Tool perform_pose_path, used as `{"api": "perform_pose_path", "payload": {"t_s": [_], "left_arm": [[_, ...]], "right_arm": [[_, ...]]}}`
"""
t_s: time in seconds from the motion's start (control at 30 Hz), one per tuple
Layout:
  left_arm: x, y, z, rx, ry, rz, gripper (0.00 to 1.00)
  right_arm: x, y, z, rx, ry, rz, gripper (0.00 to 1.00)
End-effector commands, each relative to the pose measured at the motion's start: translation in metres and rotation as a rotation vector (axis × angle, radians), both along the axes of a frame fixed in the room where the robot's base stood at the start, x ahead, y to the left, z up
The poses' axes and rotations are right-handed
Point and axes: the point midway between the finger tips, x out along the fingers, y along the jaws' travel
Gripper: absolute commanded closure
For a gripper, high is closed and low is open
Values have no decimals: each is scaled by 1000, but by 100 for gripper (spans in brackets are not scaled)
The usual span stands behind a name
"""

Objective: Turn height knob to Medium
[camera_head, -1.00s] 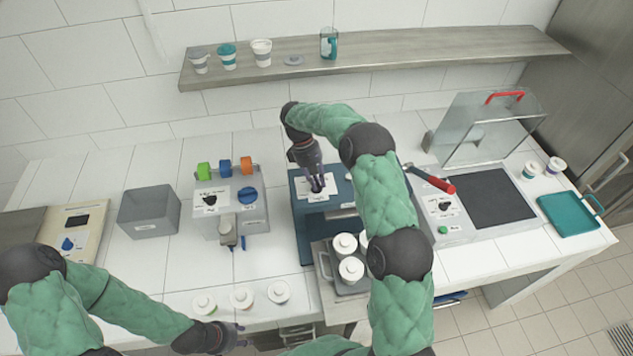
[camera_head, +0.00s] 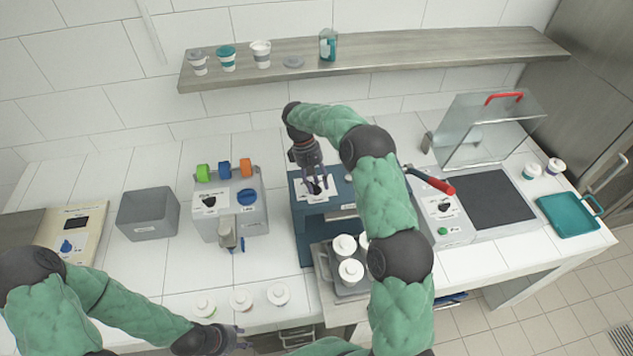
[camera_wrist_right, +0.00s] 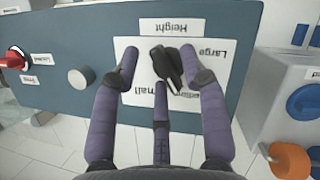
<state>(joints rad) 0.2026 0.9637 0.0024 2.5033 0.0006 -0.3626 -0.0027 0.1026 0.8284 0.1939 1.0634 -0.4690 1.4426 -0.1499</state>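The black height knob (camera_wrist_right: 168,66) sits on a white label plate (camera_wrist_right: 130,92) on the blue machine (camera_head: 313,220), under the word Height. Large, Medium and Small are printed around it. In the right wrist view its lower end points toward the partly covered Medium word. My right gripper (camera_wrist_right: 160,68) is open, its fingers spread around the knob with visible gaps at the sides; it also shows above the plate in the head view (camera_head: 313,184). My left gripper (camera_head: 243,340) is open and empty near the counter's front edge.
A grey dispenser (camera_head: 231,215) with a blue knob stands left of the blue machine. A tray (camera_head: 345,290) with white-lidded cups is in front. The wrist view also shows a silver knob (camera_wrist_right: 81,81).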

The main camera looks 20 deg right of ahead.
Motion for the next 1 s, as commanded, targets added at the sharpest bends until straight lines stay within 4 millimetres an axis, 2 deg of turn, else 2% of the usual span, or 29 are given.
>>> {"api": "perform_pose_path", "payload": {"t_s": [0.2,0.33,0.8,1.0], "left_arm": [[0,0,0,0,0,0,60],[0,0,0,0,0,0,60],[0,0,0,0,0,0,60],[0,0,0,0,0,0,60]], "right_arm": [[0,0,1,0,0,0,56],[5,1,10,0,-2,0,56],[37,10,88,0,-3,0,56],[43,12,106,0,-1,1,56]]}}
